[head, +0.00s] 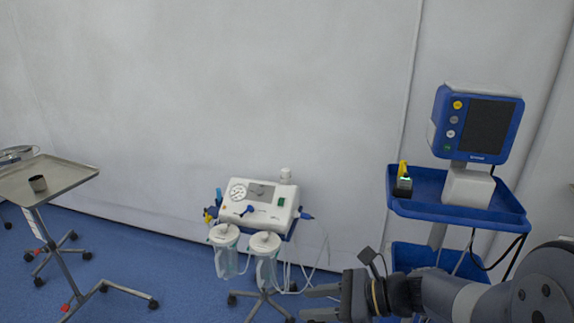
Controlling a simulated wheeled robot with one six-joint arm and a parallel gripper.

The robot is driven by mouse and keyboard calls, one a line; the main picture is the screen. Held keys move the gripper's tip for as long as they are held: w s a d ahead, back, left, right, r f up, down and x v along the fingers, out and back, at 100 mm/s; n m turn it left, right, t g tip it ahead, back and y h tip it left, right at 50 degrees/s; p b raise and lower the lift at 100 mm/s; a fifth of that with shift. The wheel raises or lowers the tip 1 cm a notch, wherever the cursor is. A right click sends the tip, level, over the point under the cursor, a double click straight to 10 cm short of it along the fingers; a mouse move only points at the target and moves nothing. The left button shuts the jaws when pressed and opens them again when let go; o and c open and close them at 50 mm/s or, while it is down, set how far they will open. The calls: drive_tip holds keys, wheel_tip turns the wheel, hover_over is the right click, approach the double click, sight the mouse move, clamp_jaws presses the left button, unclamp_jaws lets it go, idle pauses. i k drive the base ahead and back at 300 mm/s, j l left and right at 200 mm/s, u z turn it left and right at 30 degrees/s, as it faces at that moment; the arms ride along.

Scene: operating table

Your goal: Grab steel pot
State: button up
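My gripper (308,302) is at the bottom, right of the middle, pointing left. Its two fingers are apart with nothing visible between them.
A white suction machine (258,208) with two clear canisters stands on a wheeled base in the middle. A blue cart (415,209) with a monitor (478,124) stands at right, behind my arm. The tray stand's wheeled legs spread over the blue floor (185,265). A white wall closes the back.

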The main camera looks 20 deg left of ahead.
sight(38, 183)
drive_tip(key=j, duration=1.25)
drive_tip(key=j+z, duration=0.1)
drive_tip(key=j, duration=1.15)
drive_tip(key=i+j, duration=0.1)
drive_tip(key=j, duration=0.75)
drive_tip(key=i+j, duration=0.1)
drive_tip(key=j, duration=0.75)
drive_tip(key=i+j+z, duration=0.1)
drive_tip(key=j, duration=0.75)
drive_tip(key=i+j, duration=0.1)
drive_tip(key=j, duration=0.45)
drive_tip(key=i, duration=0.05)
